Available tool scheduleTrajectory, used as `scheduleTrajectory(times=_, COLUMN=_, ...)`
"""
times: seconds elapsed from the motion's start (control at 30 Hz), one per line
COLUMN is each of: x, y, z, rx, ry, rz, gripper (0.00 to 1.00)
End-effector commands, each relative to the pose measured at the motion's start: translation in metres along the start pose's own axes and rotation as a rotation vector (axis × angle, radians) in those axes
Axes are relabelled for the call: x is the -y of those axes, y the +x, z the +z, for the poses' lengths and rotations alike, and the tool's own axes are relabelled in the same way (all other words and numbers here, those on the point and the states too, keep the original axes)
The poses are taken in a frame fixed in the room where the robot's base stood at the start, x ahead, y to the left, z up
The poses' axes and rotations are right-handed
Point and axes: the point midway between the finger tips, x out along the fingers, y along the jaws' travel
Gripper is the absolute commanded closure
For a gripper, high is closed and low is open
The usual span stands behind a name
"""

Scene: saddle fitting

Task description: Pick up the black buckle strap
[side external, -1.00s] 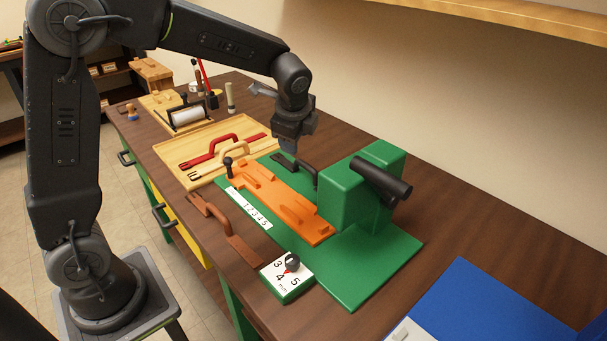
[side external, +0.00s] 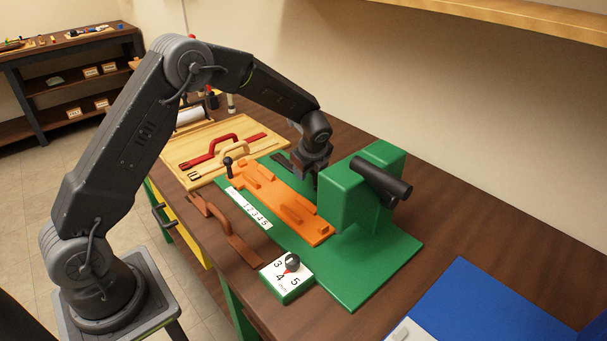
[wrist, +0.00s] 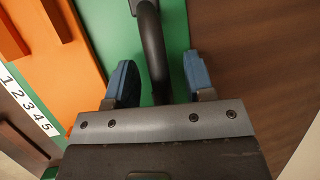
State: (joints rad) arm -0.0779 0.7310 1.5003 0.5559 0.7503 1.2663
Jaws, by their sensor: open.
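The black buckle strap (side external: 281,160) lies on the green base plate, behind the orange fixture (side external: 281,203). Its far end shows in the side view; its raised handle loop is mostly hidden by my gripper (side external: 309,180). In the wrist view the black loop of the strap (wrist: 152,45) runs between the two blue fingers of my gripper (wrist: 159,82). The fingers are apart, one on each side of the loop, with gaps visible, so the jaws are open.
A green press block with a black roller (side external: 380,180) stands close to the right of my gripper. A wooden tray (side external: 185,172) holds a red and a tan strap. A brown strap (side external: 222,228) lies in front, near a dial box (side external: 288,279). A blue panel (side external: 495,310) is at lower right.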

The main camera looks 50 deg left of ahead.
Motion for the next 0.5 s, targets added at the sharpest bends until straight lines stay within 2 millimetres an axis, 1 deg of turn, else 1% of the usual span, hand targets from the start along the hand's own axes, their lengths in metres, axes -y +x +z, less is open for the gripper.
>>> scheduleTrajectory(times=0.1, x=0.0002, y=0.0051, z=-0.0001, rx=0.0, ry=-0.001, rz=-0.001, gripper=0.51)
scheduleTrajectory(times=0.3, x=0.0002, y=0.0049, z=-0.0001, rx=0.0, ry=-0.001, rz=-0.001, gripper=0.52)
scheduleTrajectory(times=0.5, x=0.0002, y=0.0047, z=-0.0001, rx=0.0, ry=-0.001, rz=-0.001, gripper=0.72)
